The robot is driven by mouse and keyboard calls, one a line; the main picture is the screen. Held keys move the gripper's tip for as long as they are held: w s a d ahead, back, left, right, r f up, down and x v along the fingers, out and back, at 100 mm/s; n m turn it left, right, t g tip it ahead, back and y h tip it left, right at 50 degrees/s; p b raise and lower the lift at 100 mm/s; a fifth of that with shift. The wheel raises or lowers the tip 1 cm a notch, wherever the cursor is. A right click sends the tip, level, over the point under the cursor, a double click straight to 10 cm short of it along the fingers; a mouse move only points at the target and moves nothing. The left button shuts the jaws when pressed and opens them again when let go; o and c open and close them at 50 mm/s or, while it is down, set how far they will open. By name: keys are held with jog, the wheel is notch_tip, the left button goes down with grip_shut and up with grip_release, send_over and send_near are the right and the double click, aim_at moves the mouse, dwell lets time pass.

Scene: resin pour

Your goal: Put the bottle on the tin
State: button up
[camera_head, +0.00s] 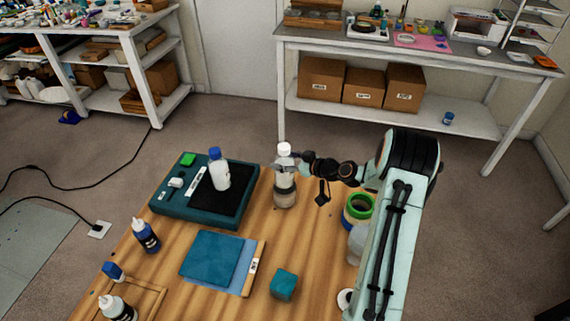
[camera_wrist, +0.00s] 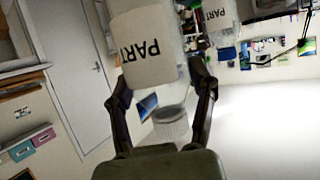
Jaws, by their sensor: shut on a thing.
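A white-capped bottle (camera_head: 284,152) stands upright in my gripper (camera_head: 287,166) near the back edge of the wooden table in the head view. The fingers are shut around its upper part. Directly below them is a grey-beige cylindrical part (camera_head: 284,192); I cannot tell whether this is the tin under the bottle or the bottle's own lower body. The wrist view shows a white bottle labelled "PART" (camera_wrist: 148,45) at the fingertips, its label upside down in the picture. I cannot pick out the tin with certainty.
A blue-capped bottle (camera_head: 220,176) stands on the teal-framed black scale to the left. Green and yellow rings (camera_head: 359,205) are close to my arm on the right. A teal cube (camera_head: 284,284) and teal sheet (camera_head: 210,257) lie in front; bare wood is between.

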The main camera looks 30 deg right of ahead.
jog(key=shift+f, duration=0.75)
jog(key=o, duration=1.2)
jog(key=shift+f, duration=0.15)
